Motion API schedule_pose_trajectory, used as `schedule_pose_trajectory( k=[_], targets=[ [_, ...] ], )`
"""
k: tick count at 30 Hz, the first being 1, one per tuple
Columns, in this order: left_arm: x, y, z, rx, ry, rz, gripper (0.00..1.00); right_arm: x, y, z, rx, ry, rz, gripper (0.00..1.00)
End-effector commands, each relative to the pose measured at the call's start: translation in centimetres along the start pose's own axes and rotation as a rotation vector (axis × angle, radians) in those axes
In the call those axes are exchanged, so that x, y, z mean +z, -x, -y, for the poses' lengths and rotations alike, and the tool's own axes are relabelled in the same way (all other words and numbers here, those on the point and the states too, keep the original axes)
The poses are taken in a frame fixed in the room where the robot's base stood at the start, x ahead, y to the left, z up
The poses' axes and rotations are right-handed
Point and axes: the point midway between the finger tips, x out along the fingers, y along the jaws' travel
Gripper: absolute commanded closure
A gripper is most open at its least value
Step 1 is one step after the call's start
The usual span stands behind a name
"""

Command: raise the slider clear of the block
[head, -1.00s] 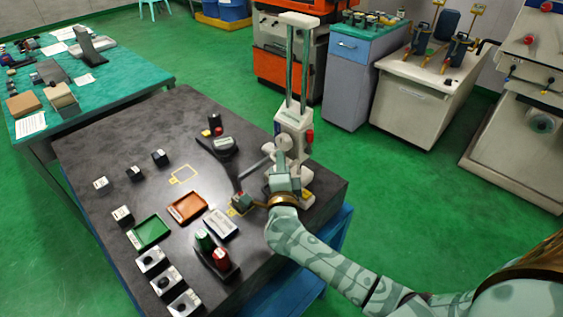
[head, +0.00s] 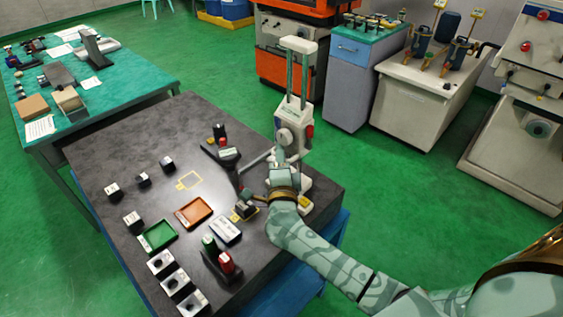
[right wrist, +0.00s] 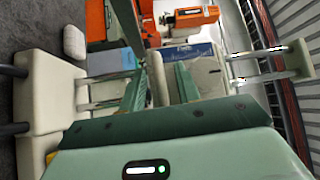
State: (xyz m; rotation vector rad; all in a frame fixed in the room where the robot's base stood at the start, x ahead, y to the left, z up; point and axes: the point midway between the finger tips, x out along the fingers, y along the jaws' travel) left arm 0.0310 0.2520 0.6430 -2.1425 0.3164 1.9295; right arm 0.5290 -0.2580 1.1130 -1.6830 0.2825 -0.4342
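The pale slider (head: 290,116) sits part way up the two upright columns of the white stand (head: 298,44), with a round wheel (head: 285,136) on its front. A small dark block (head: 245,210) lies on the dark table just left of my right gripper, by a yellow outline. My right gripper (head: 280,157) is just below the wheel, close to the slider's front. In the right wrist view its two green fingers (right wrist: 158,85) stand apart with pale material behind or between them. I cannot tell whether they hold anything. The slider's lower part is partly hidden. My left gripper is out of view.
The dark table (head: 130,130) also bears a green tray (head: 158,237), an orange tray (head: 194,212), several small blocks and a holder with a green and a red cylinder (head: 226,263). A dark, long-handled item (head: 228,158) stands left of the stand.

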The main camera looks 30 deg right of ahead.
Motion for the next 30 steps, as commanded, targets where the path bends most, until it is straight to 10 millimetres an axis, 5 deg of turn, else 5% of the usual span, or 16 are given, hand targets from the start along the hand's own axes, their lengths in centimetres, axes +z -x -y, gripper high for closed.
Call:
schedule_pose_trajectory(
  k=[5,21,30],
  targets=[
    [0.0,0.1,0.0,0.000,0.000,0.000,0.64,0.1,1.8,-0.1,0.003,0.000,0.002,0.67],
    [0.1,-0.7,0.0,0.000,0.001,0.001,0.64,0.0,14.7,-0.2,0.003,0.000,0.001,0.67],
    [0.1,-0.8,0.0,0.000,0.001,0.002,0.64,0.0,16.3,0.0,0.000,0.000,0.000,0.67]
  ],
)
